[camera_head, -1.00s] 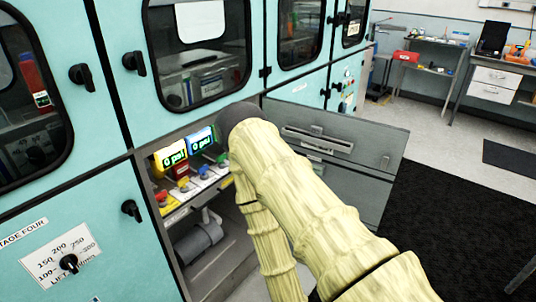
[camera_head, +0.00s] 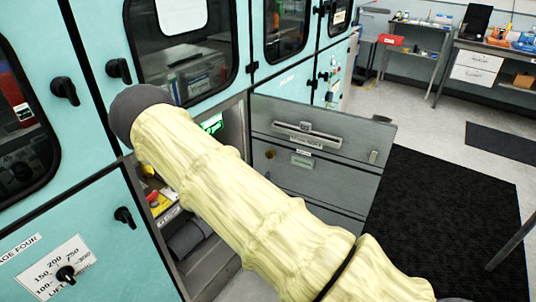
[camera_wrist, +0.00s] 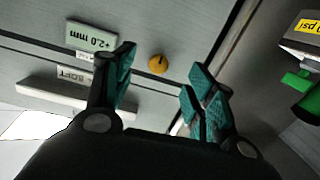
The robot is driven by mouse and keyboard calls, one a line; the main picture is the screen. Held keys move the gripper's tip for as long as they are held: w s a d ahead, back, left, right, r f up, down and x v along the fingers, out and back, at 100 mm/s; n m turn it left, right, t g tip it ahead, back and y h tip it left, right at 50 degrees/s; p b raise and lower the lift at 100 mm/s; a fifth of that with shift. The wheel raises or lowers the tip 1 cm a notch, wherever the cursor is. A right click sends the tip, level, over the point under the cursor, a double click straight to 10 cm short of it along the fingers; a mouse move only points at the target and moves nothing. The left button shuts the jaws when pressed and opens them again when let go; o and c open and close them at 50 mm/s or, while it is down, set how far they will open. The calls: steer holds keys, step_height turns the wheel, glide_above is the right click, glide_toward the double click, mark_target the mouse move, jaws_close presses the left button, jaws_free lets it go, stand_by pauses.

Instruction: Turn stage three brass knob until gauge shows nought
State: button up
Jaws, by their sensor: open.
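A small round brass knob (camera_wrist: 157,64) sits on a grey panel in the wrist view. A gauge (camera_wrist: 91,40) beside it reads +2.0 mm, upside down. In the head view the knob (camera_head: 270,153) and the gauge (camera_head: 302,160) show on the open grey door (camera_head: 340,150); the reading is too small there. My gripper (camera_wrist: 163,75) is open, with the knob between the lines of its teal-padded fingers. The fingers look apart from the knob; the exact gap cannot be told. My arm hides the gripper in the head view.
In the wrist view a handle bar (camera_wrist: 62,88) lies left of the fingers. Teal cabinets with black latches (camera_head: 118,70) stand at left.

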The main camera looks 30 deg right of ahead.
mark_target(269, 155)
steer(key=shift+m+h, duration=0.6)
steer(key=p+x, duration=0.1)
steer(key=x, duration=0.2)
steer(key=r+p+x, duration=0.1)
steer(key=x, duration=0.3)
steer(key=w+r+p+x, duration=0.1)
steer(key=x, duration=0.3)
steer(key=shift+w+a, duration=0.1)
steer(key=shift+a, duration=0.05)
steer(key=shift+r, duration=0.1)
steer(key=shift+c, duration=0.4)
steer(key=c, duration=0.9)
